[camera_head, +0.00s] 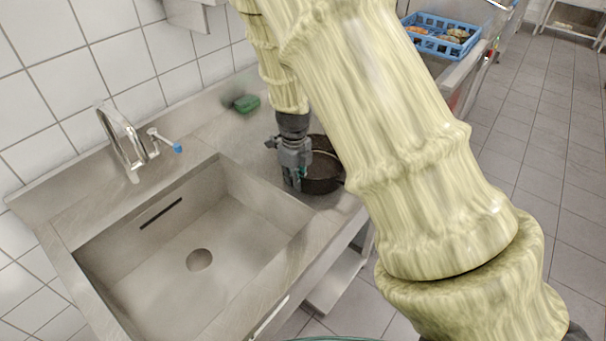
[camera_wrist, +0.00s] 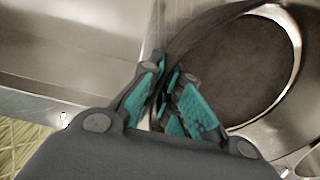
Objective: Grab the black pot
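The black pot (camera_head: 322,172) stands on the steel counter to the right of the sink, partly hidden behind my gripper and arm. In the wrist view the pot (camera_wrist: 240,65) is at the upper right, with a dark round inside and a bright curved rim edge. My gripper (camera_head: 293,184) points down at the pot's left side. In the wrist view its teal-padded fingers (camera_wrist: 172,82) are close together, with a thin dark part of the pot's near edge between them. They appear shut on that edge; the exact contact is partly hidden by the fingers.
A steel sink (camera_head: 150,262) with a tap (camera_head: 122,140) is left of the pot. A green sponge-like thing (camera_head: 246,103) lies near the tiled wall. A blue crate (camera_head: 440,36) with food stands farther back. The tiled floor (camera_head: 545,150) at right is clear.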

